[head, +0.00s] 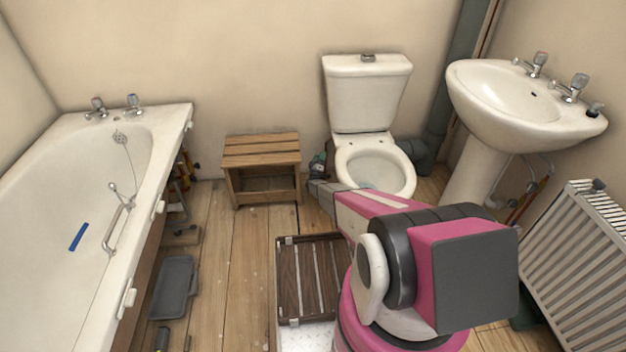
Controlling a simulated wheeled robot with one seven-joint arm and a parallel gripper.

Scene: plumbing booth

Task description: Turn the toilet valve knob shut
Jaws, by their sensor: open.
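The white toilet (366,95) stands against the back wall with its bowl open. A small dark fitting with a greenish part (318,162) sits low by the wall, just left of the bowl; it looks like the toilet valve, but its knob is too small to make out. My pink arm reaches toward it from the lower right. My gripper (317,187), a small grey end on the arm, is open. In the picture it is just below the fitting; I cannot tell whether they touch. My arm hides part of the bowl and the floor in front of it.
A wooden stool (261,168) stands left of the fitting. The bath (75,215) is at the left, the basin (520,105) and radiator (580,265) at the right. A slatted dark crate (312,280) and grey tray (174,286) lie on the floor. Bare boards show between them.

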